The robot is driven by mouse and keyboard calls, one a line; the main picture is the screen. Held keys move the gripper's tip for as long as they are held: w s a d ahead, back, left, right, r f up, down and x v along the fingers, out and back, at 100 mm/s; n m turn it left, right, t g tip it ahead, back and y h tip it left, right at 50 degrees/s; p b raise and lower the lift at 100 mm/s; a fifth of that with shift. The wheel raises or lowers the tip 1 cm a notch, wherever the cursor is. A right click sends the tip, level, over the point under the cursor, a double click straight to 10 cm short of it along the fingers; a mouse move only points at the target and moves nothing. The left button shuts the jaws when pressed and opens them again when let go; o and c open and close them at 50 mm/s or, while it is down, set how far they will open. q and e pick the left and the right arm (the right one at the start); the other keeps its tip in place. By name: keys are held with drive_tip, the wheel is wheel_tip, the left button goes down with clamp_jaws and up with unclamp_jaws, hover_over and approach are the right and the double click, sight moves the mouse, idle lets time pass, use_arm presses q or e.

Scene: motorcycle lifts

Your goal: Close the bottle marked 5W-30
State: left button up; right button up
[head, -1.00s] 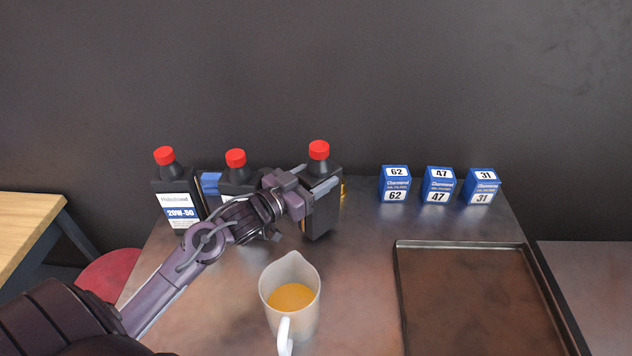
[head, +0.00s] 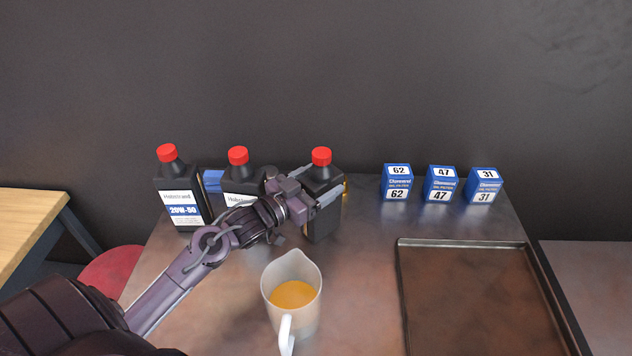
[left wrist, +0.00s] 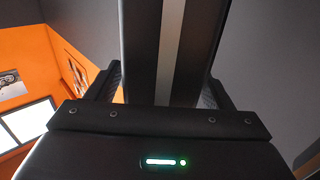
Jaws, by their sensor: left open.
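Three black oil bottles with red caps stand in a row at the back of the table. The left bottle (head: 181,203) reads 20W-50. The middle bottle (head: 240,186) has its label mostly hidden by my arm. The right bottle (head: 322,222) stands upright with its red cap (head: 321,156) on top; no label of it is readable, and I see 5W-30 nowhere. My left gripper (head: 318,193) is open at the right bottle's upper body. In the left wrist view, a dark body with a grey stripe (left wrist: 171,50) stands between the left fingers (left wrist: 163,92). My right gripper is out of view.
A jug of amber liquid (head: 291,294) stands in front of the bottles. Blue filter boxes 62 (head: 397,184), 47 (head: 441,184) and 31 (head: 483,186) stand at the back right. An empty dark tray (head: 470,300) lies front right. A blue item (head: 212,181) sits between the left bottles.

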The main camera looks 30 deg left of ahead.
use_arm(q)
drive_tip(key=shift+r, duration=0.15)
drive_tip(key=b+v, duration=0.2)
drive_tip(key=v, duration=1)
idle(0.4)
